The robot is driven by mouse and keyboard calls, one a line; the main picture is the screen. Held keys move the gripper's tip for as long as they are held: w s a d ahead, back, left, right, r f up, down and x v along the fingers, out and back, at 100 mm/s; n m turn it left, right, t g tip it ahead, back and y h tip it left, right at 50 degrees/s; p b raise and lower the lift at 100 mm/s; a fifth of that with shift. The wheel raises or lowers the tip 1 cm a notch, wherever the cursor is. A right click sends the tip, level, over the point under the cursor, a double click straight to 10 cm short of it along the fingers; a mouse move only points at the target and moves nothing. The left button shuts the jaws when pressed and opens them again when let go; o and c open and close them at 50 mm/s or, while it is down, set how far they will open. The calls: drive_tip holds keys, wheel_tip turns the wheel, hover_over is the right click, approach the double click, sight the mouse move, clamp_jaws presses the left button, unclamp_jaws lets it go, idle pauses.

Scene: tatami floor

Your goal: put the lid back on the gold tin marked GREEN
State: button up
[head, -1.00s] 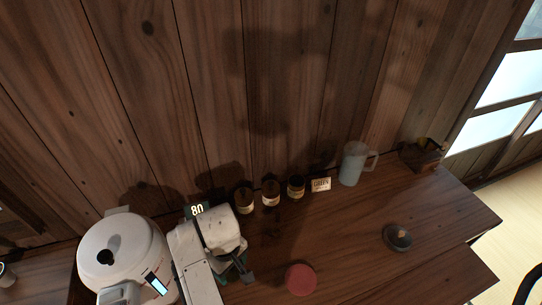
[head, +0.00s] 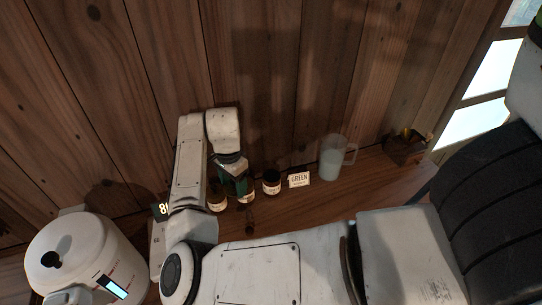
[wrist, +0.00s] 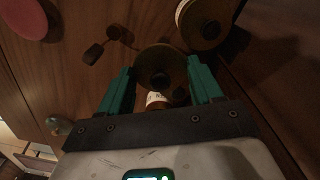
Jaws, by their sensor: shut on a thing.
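Three small tins stand in a row by the wall: the left tin (head: 217,201), the middle tin (head: 246,196) and the right tin (head: 271,184), which has a dark top. A card reading GREEN (head: 299,180) stands beside the right tin. My gripper (wrist: 160,72) has its green fingers on either side of a round gold-brown lid (wrist: 158,60), shut on it. In the head view it is above the middle tin. A pale label (wrist: 156,99) shows just below the lid. I cannot tell whether the lid touches a tin, and the tin labels are unreadable.
A pale blue jug (head: 332,160) stands right of the card, with a dark box (head: 405,148) beyond. A white cooker (head: 85,262) stands at the left. A red round pad (wrist: 22,17) and a small dark scoop (wrist: 95,52) lie on the counter. My arm hides the counter's front.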

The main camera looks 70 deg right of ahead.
drive_tip(key=s+d+r+m+b, duration=0.1)
drive_tip(key=s+d+r+m, duration=0.1)
drive_tip(key=s+d+m, duration=0.3)
drive_tip(key=s+d+r+m, duration=0.1)
drive_tip(key=s+d+m, duration=0.25)
drive_tip(key=d, duration=0.35)
drive_tip(key=shift+m, duration=0.25)
drive_tip(key=f+b, duration=0.1)
drive_tip(key=f, duration=0.1)
drive_tip(key=f+b, duration=0.2)
drive_tip(key=w+f+b, duration=0.1)
drive_tip(key=f+b, duration=0.1)
drive_tip(key=shift+a, duration=0.1)
drive_tip(key=shift+r+p, duration=0.1)
drive_tip(key=shift+p, duration=0.4)
idle(0.5)
drive_tip(key=shift+f, duration=0.2)
idle(1.5)
drive_tip(key=o, duration=1.2)
drive_tip(key=shift+p, duration=0.3)
